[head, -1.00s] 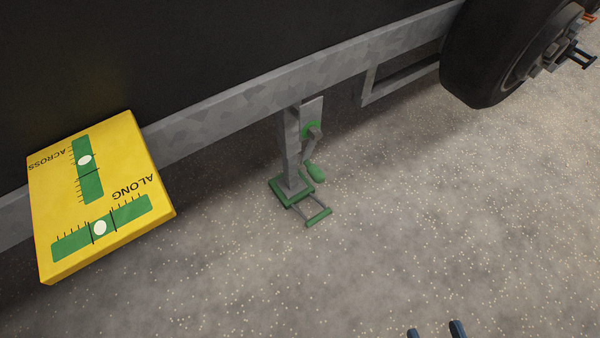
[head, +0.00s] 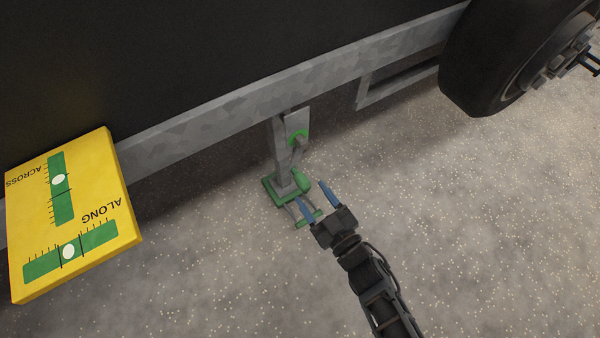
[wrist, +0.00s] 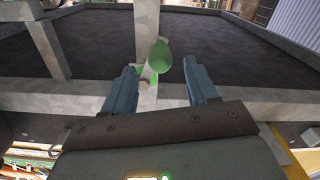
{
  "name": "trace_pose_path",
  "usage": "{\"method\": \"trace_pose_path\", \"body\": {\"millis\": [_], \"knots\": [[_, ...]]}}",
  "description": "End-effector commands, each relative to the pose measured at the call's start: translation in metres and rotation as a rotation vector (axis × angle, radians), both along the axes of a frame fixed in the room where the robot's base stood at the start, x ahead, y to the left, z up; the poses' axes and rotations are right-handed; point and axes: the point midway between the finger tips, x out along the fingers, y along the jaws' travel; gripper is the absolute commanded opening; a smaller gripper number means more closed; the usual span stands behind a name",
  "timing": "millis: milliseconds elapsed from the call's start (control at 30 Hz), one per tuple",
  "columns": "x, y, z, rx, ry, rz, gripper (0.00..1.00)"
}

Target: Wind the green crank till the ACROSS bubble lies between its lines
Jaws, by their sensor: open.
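The grey jack leg (head: 282,160) under the frame rail has a green crank hub (head: 298,136). Its green crank grip (head: 302,180) hangs low near the foot. My gripper (head: 313,194) is open and empty close to the grip. In the wrist view the grip (wrist: 160,55) appears between and beyond the blue fingers (wrist: 161,75), with no clear contact. The yellow level board (head: 120,215) at left carries ACROSS and ALONG vials.
The jack's green foot (head: 270,188) and a low green-ended bar (head: 307,220) are close to my gripper. The grey rail (head: 210,128) runs above. A black tyre (head: 490,60) stands at upper right. The speckled floor (head: 480,230) is clear at right.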

Motion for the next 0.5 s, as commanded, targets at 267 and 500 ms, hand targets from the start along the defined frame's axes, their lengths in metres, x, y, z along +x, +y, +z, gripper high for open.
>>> {"method": "trace_pose_path", "body": {"millis": [267,500], "knots": [[0.033,0.023,-0.002,0.001,-0.002,0.002,0.58],[0.056,0.038,-0.002,0.0,0.0,0.0,0.58]]}}
